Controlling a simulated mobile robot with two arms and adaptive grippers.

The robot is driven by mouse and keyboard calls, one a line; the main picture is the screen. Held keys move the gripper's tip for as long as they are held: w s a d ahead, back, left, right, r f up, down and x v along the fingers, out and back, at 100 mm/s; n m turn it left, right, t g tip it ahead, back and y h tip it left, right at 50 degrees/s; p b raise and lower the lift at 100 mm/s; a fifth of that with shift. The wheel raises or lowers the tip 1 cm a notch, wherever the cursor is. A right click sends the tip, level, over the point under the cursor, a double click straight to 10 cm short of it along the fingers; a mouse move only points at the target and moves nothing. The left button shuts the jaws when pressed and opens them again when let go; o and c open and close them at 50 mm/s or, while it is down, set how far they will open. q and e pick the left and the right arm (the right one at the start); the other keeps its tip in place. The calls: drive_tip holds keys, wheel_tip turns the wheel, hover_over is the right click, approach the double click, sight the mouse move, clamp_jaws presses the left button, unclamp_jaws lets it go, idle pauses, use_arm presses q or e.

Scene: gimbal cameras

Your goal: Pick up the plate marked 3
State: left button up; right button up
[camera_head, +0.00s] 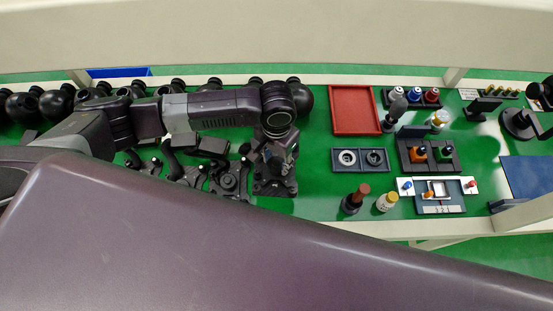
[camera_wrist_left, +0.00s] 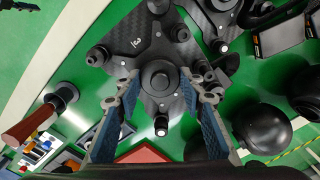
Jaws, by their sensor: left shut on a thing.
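The dark carbon-look plate marked 3 (camera_wrist_left: 140,30) fills the top middle of the left wrist view, its white 3 readable. It has a round black hub and small posts at its corners. In the head view the plate (camera_head: 272,187) lies under my left gripper (camera_head: 276,158), partly hidden by it. In the left wrist view the gripper's two blue-padded fingers (camera_wrist_left: 160,80) are shut on the plate, one on each side of the hub. I cannot tell whether the plate is clear of the green table. My right gripper is not in view.
Similar dark plates (camera_head: 228,180) lie close on the left, with black round objects behind. A red tray (camera_head: 355,110), a grey two-hole block (camera_head: 360,160) and a brown-handled tool (camera_head: 355,198) stand to the right. Green table (camera_head: 315,180) shows between.

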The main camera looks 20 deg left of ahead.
sight(277, 194)
use_arm(q)
drive_tip(key=shift+s+d+r+p, duration=0.2)
drive_tip(key=shift+s+p, duration=0.3)
drive_tip(key=shift+p, duration=0.05)
drive_tip(key=s+p, duration=0.1)
drive_tip(key=s, duration=0.1)
drive_tip(key=s+d+p, duration=0.1)
drive_tip(key=s, duration=0.1)
drive_tip(key=shift+s, duration=0.1)
drive_tip(key=shift+s+d+f, duration=0.1)
drive_tip(key=shift+s+d, duration=0.15)
drive_tip(key=shift+s, duration=0.35)
drive_tip(key=shift+s+d+f, duration=0.1)
drive_tip(key=shift+s+d, duration=0.1)
drive_tip(key=shift+s, duration=0.35)
drive_tip(key=s+d, duration=0.2)
drive_tip(key=s, duration=0.7)
drive_tip(key=s+d, duration=0.3)
drive_tip(key=s, duration=0.7)
drive_tip(key=shift+s+d, duration=0.25)
